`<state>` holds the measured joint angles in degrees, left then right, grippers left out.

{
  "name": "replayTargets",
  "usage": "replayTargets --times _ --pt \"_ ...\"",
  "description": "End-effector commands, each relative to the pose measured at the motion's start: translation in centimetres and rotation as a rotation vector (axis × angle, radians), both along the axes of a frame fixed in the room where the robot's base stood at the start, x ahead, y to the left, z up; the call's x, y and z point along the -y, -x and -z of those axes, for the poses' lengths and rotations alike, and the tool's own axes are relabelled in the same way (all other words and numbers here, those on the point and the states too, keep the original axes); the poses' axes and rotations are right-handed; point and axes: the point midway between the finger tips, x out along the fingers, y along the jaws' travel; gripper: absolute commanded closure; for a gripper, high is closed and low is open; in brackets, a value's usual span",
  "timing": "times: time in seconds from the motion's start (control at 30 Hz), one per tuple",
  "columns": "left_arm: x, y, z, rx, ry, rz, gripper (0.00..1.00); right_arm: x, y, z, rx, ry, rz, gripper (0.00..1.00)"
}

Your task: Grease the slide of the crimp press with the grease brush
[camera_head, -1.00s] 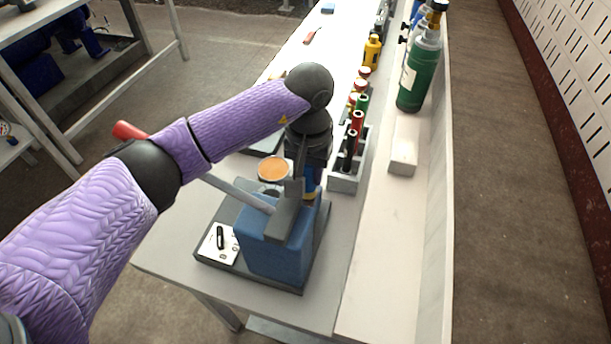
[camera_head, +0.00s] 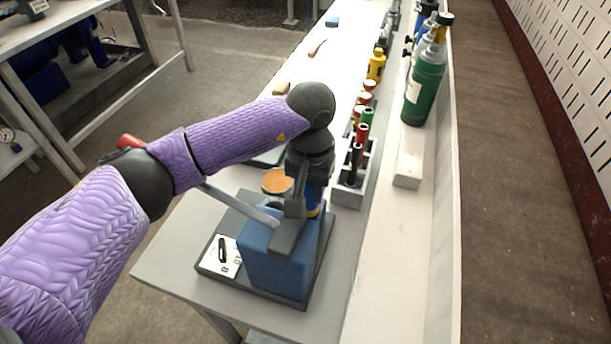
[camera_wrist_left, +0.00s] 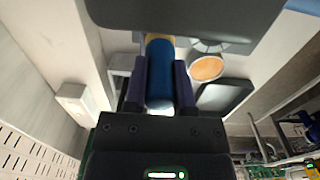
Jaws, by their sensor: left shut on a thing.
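The crimp press (camera_head: 277,265) is a blue block with a dark grey head, on a dark base plate at the table's near end. Its grey lever runs left to a red handle (camera_head: 130,141), partly behind my arm. My left gripper (camera_head: 309,196) points down just behind the press head. It is shut on a blue-handled thing with a yellow band, which looks like the grease brush (camera_wrist_left: 158,62). In the left wrist view the fingers (camera_wrist_left: 164,88) flank the handle. The brush's tip is hidden by the dark press head (camera_wrist_left: 190,18), so I cannot tell whether it touches the slide.
An open tin with orange contents (camera_head: 277,182) stands just left of the gripper. A grey rack (camera_head: 350,190) with red, green and black-handled tools stands behind to the right. A green bottle (camera_head: 424,88) and a pale block (camera_head: 408,165) are farther right.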

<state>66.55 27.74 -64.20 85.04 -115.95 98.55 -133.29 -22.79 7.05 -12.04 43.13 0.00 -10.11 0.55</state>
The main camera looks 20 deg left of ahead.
Motion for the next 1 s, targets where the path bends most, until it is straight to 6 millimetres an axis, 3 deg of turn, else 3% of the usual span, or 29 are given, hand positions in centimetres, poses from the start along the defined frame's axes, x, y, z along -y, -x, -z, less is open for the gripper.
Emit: replayTargets --times 0.03,1.0 --pt "0.0 0.3 1.4 -0.007 0.000 0.000 1.00 0.1 0.3 1.1 -0.025 0.007 -0.008 0.41" --pt "-0.2 5.2 1.4 -0.019 -0.004 0.001 1.00 0.0 -0.5 -0.7 -0.069 0.022 -0.004 0.41"
